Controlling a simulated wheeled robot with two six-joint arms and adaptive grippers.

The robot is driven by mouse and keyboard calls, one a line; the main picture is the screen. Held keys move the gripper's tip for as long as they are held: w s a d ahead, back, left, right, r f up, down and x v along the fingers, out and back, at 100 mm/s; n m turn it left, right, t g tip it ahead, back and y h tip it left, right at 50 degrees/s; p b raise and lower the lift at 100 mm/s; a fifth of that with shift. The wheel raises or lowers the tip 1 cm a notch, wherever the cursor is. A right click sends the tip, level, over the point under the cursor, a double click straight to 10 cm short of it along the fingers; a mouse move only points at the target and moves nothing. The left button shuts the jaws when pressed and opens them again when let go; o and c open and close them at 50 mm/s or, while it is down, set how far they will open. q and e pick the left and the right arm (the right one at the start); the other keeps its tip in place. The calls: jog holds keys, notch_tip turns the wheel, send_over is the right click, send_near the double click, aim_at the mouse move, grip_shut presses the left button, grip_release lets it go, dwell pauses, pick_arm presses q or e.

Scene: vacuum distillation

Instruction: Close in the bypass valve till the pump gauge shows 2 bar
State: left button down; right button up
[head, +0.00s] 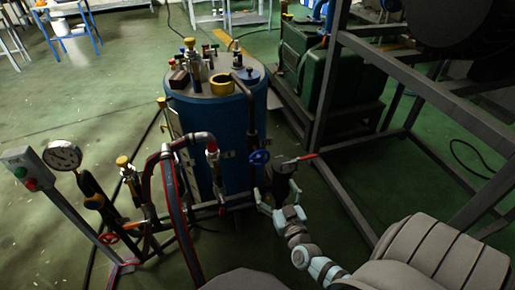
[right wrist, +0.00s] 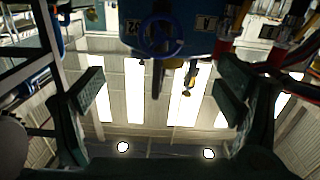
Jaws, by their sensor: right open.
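A blue handwheel valve (head: 259,157) sits on pipework at the front right of a blue tank; I cannot tell for sure that it is the bypass valve. It also shows at the top middle of the right wrist view (right wrist: 163,36). A round white-faced gauge (head: 62,155) stands at the left; its reading is too small to make out. My right gripper (head: 279,201) is open and empty, just below the blue handwheel and apart from it. In the right wrist view its two fingers (right wrist: 161,88) are spread wide, with the wheel beyond them. My left gripper is not in view.
The blue tank (head: 208,120) stands in the middle. A red-handled lever (head: 303,158) sticks out right of the wheel. Red-lined hoses (head: 170,200) and a red handwheel (head: 107,238) are at the left. A grey metal frame (head: 322,90) bounds the right side.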

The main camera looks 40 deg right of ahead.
aim_at(260, 159)
jog(key=b+x, duration=0.1)
jog(key=x, duration=0.2)
jog(key=b+x, duration=0.1)
jog(key=x, duration=0.2)
jog(key=b+x, duration=0.1)
jog(key=x, duration=0.2)
jog(key=shift+w+d+f+b, duration=0.1)
jog(key=shift+w+f+b, duration=0.2)
jog(key=shift+w, duration=0.1)
jog(key=b+x, duration=0.1)
jog(key=x, duration=0.3)
jog(key=shift+w+d+r+b, duration=0.1)
jog(key=shift+w+r+b, duration=0.1)
jog(key=shift+b, duration=0.2)
jog(key=shift+w, duration=0.15)
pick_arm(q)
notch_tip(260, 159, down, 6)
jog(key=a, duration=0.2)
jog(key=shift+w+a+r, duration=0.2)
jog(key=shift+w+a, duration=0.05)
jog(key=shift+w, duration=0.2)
pick_arm(e)
jog(key=shift+r, duration=0.15)
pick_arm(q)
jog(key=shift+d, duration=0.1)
pick_arm(e)
jog(key=shift+c, duration=0.6)
